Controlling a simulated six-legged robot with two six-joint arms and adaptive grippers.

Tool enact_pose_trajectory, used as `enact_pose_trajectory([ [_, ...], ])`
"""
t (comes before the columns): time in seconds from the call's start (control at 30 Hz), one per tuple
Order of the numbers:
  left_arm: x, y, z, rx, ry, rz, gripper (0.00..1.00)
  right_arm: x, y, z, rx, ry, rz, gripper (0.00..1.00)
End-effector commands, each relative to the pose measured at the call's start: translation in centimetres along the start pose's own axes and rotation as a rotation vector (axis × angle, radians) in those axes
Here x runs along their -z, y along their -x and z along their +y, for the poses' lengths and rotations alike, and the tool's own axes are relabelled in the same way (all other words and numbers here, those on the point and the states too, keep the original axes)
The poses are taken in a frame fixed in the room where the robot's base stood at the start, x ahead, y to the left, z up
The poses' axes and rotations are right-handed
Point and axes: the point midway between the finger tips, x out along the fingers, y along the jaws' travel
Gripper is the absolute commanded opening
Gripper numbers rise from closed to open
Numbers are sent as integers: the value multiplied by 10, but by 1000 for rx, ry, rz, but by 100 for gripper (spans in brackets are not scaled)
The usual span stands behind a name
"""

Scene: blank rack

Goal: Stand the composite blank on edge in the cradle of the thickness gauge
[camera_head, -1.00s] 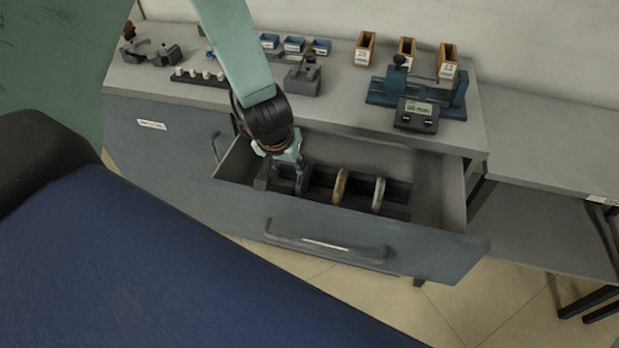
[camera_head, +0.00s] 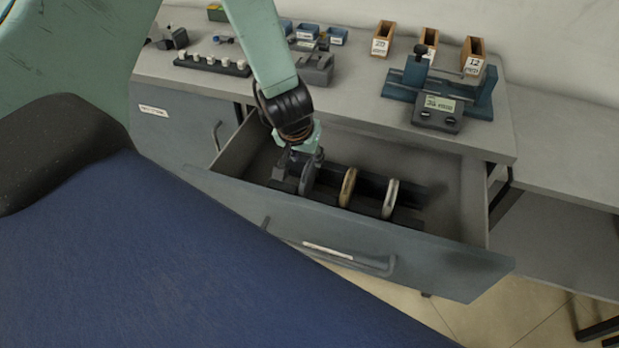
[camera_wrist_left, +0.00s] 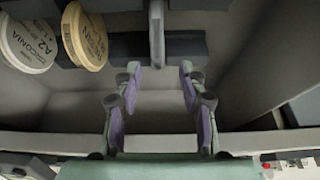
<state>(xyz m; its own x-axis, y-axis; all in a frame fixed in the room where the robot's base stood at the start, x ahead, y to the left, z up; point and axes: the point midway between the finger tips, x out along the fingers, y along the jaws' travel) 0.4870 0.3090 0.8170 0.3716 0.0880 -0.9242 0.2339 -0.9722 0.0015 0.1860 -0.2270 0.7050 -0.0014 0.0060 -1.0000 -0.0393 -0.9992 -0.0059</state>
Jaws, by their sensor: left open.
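Three round blanks stand on edge in a dark rack (camera_head: 420,192) in the open drawer: a grey one (camera_head: 308,178) at the left, a tan one (camera_head: 348,187) in the middle and a whitish one (camera_head: 390,198). The whitish blank is labelled zirconia in the left wrist view (camera_wrist_left: 28,42). I cannot read which is composite. My left gripper (camera_head: 303,165) is at the grey blank; in the left wrist view its open fingers (camera_wrist_left: 160,76) straddle the line of this edge-on blank (camera_wrist_left: 157,35). The teal thickness gauge (camera_head: 484,103) stands on the bench. My right gripper is not in view.
The drawer front (camera_head: 350,240) and side walls surround the rack. On the bench top (camera_head: 360,95) are labelled wooden holders (camera_head: 383,40), blue bins (camera_head: 338,37), a grey fixture (camera_head: 314,70) and a strip of white pegs (camera_head: 212,64). Bench space left of the gauge is clear.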

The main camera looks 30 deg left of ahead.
Motion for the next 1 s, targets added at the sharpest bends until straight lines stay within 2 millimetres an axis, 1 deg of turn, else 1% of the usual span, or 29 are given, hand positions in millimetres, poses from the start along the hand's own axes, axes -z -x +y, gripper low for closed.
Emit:
enact_pose_trajectory([
  [0.03,-2,-8,1,0,-1,-1,42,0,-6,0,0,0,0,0],
  [0.1,-4,-16,2,0,-1,-1,42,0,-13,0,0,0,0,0],
  [0.2,-6,-29,3,0,-2,-2,42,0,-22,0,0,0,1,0],
  [0.3,-4,-43,3,1,-1,0,42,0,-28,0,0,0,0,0],
  [0.4,-3,-47,3,1,-1,0,42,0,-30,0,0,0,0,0],
  [0.57,-1,-46,3,0,-1,0,42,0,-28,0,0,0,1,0],
  [0.67,-1,-46,3,0,-1,0,35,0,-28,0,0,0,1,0],
  [1.0,-2,-45,3,0,-1,0,6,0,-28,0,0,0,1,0],
])
